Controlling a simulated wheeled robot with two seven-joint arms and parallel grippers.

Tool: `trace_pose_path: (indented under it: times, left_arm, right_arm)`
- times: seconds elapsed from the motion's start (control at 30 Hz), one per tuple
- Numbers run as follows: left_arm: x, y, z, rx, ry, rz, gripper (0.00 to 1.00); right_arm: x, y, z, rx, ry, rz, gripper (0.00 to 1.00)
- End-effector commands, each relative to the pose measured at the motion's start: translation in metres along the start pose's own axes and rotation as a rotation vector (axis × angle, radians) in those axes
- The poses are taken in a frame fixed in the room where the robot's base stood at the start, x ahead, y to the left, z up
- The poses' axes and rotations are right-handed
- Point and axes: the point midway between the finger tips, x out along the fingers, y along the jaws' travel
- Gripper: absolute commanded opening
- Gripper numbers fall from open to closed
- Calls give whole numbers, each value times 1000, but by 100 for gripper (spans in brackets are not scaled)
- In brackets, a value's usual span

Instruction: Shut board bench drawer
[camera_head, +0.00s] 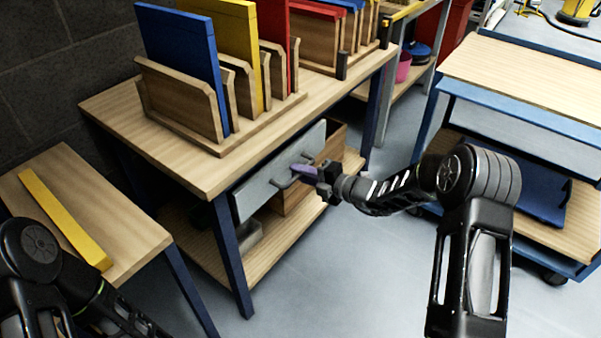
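The board bench (300,118) has a wooden top and dark blue legs. Its drawer has a grey front (255,192) just below the top's front edge. A grey bar handle (281,183) is on the drawer front. My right gripper (304,171) is at the handle, its purple-tinted fingertips pointing at the drawer front. Whether the fingers touch or enclose the handle is unclear, and their gap cannot be made out. My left arm shows at the lower left, but its gripper is not visible.
Wooden racks with blue, yellow and red boards (180,55) stand on the bench. A side table (140,235) at left holds a yellow strip (63,220). A blue-framed cart (520,75) stands at right. Grey floor (340,270) in front is clear.

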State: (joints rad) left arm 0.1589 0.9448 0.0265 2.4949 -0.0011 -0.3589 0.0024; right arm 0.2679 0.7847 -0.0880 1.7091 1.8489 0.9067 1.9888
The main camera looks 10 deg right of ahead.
Motion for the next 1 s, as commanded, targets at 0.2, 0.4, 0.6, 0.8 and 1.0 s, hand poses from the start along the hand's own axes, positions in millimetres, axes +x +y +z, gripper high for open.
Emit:
trace_pose_path:
  times: [0.2, 0.4, 0.6, 0.8, 1.0]
  left_arm:
    - [0, 0, 0, 0, 0, 0, 58]
    - [0, 0, 0, 0, 0, 0, 58]
    - [0, 0, 0, 0, 0, 0, 58]
    - [0, 0, 0, 0, 0, 0, 58]
    - [0, 0, 0, 0, 0, 0, 58]
  right_arm:
    - [0, 0, 0, 0, 0, 0, 0]
    - [0, 0, 0, 0, 0, 0, 0]
    - [0, 0, 0, 0, 0, 0, 0]
    - [0, 0, 0, 0, 0, 0, 0]
    - [0, 0, 0, 0, 0, 0, 0]
